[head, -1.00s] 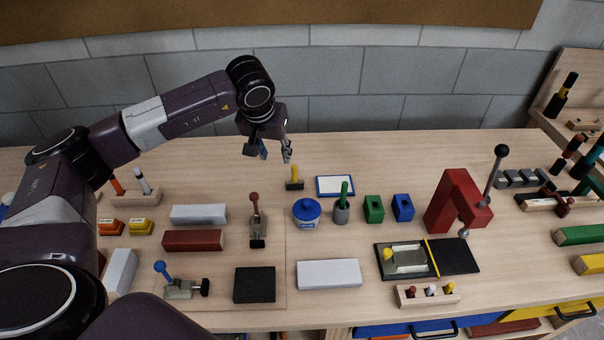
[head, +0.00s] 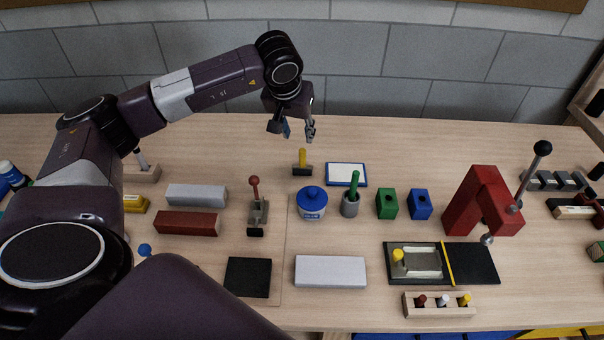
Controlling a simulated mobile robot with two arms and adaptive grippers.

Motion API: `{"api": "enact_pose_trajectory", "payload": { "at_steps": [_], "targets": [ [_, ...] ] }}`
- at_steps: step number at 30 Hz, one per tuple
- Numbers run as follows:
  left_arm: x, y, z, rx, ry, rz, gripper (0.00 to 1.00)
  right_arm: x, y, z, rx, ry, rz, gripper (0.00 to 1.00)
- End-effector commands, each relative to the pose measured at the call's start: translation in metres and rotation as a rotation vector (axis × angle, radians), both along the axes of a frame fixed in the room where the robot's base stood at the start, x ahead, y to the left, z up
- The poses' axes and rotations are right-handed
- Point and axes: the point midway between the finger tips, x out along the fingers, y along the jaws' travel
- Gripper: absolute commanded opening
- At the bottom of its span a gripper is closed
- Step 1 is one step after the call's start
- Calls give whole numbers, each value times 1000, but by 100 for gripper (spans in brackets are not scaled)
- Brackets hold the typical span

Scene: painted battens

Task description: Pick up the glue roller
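A small tool with an upright yellow handle and a dark crosswise head (head: 302,165), which looks like the glue roller, stands toward the back of the wooden bench. My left gripper (head: 298,132) hangs fingers down, a little above and behind the handle in the picture. Its fingers are apart and nothing is between them. It looks clear of the tool, though the exact height gap is hard to judge. My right gripper is not in the picture.
A blue-lidded jar (head: 312,204) stands just in front of the tool. A blue-framed white board (head: 346,174) lies to its right, beside a grey cup (head: 350,205) holding a green-handled tool. A red-knobbed clamp (head: 256,214) stands front left. The bench behind is clear.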

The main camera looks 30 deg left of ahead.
Motion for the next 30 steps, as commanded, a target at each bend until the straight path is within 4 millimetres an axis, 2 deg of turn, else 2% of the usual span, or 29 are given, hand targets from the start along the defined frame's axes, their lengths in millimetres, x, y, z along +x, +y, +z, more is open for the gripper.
{"api": "enact_pose_trajectory", "payload": {
  "at_steps": [1, 3, 9, 20, 25, 30],
  "targets": [
    [0, 0, -15, 0, 0, 0, 35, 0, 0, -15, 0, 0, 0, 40],
    [0, 0, -27, 0, 0, 0, 35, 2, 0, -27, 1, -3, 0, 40],
    [0, 0, -48, 0, 0, 0, 35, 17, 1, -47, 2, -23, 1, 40],
    [12, 3, -77, 1, 4, 1, 35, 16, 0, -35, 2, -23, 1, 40],
    [22, 5, -99, -1, 5, 0, 35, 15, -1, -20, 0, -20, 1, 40],
    [29, 7, -117, -1, 2, 0, 35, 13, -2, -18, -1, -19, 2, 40]
  ]
}}
